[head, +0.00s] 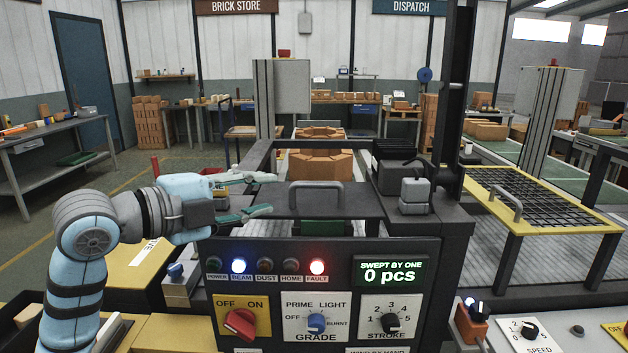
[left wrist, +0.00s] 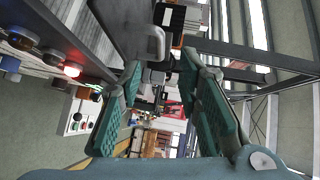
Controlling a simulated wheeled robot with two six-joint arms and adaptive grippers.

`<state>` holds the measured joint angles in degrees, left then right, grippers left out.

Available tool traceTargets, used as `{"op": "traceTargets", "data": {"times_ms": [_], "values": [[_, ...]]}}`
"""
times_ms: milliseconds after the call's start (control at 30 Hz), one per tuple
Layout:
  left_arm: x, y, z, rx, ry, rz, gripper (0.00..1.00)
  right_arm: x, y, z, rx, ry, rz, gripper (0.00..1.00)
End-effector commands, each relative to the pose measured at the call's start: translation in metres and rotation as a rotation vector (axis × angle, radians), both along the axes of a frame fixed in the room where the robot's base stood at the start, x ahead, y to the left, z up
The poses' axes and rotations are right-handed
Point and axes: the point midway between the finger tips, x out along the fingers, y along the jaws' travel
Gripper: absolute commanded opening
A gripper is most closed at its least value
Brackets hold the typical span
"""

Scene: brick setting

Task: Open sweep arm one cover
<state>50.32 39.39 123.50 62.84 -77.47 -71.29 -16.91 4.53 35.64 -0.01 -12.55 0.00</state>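A dark grey cover (head: 357,200) with a light grey bar handle (head: 317,184) lies on top of the machine behind its front panel; it looks shut. I take it to be the sweep arm one cover. My left gripper (head: 268,194) is open and empty, its teal-padded fingers reaching right, a little left of the handle and not touching it. In the left wrist view the handle (left wrist: 156,42) shows beyond the open fingers (left wrist: 158,105), toward the top. My right gripper is not in view.
The front panel carries a red knob (head: 240,323), a lit red fault lamp (head: 317,266) and a display (head: 391,270) reading 0 pcs. A grey block device (head: 415,194) and a dark post stand right of the cover. Bricks (head: 320,165) lie behind it. A yellow-framed grate (head: 530,200) is at the right.

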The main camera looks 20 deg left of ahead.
Motion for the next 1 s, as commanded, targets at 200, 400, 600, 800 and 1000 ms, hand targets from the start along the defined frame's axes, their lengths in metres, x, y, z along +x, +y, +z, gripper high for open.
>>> {"op": "traceTargets", "data": {"times_ms": [200, 400, 600, 800, 1000], "values": [[0.054, -0.038, -0.008, -0.007, 0.005, -0.012, 0.31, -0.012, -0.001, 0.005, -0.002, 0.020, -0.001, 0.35], [0.089, -0.057, -0.015, -0.004, 0.004, -0.005, 0.31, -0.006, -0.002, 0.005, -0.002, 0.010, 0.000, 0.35], [0.101, -0.064, -0.018, -0.001, 0.003, -0.004, 0.31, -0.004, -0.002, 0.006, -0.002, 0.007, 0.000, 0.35], [0.102, -0.064, -0.018, -0.001, 0.001, -0.003, 0.31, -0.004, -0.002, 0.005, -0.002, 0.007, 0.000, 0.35], [0.101, -0.063, -0.018, -0.002, 0.002, -0.003, 0.01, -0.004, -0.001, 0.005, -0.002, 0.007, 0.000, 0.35]]}}
